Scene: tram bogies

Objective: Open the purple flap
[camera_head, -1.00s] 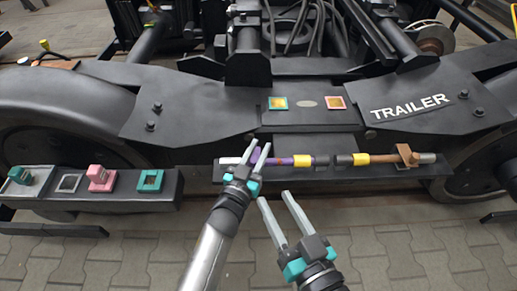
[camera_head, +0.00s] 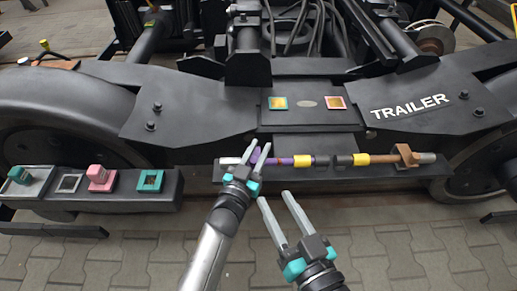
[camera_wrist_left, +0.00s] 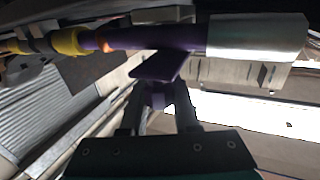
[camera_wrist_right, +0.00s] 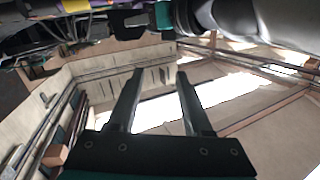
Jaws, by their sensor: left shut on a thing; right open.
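The purple flap (camera_wrist_left: 158,66) shows in the left wrist view as a dark purple plate with a small tab, hanging from the purple tube (camera_wrist_left: 165,38). My left gripper (camera_wrist_left: 160,96) is shut on the flap's tab, just below the tube. In the head view my left gripper (camera_head: 260,149) is at the front of the same purple tube (camera_head: 285,161), and its fingers partly hide the flap there. My right gripper (camera_head: 276,198) is open and empty, lower and to the right, in front of the bar. In the right wrist view its fingers (camera_wrist_right: 158,76) are apart with nothing between them.
The tube has a pale end (camera_head: 229,161) and yellow and black bands. A brown rod with a bracket (camera_head: 406,155) continues right. A black ledge at left carries a pink block (camera_head: 101,178) and teal parts. The bogie frame rises behind; paving in front is clear.

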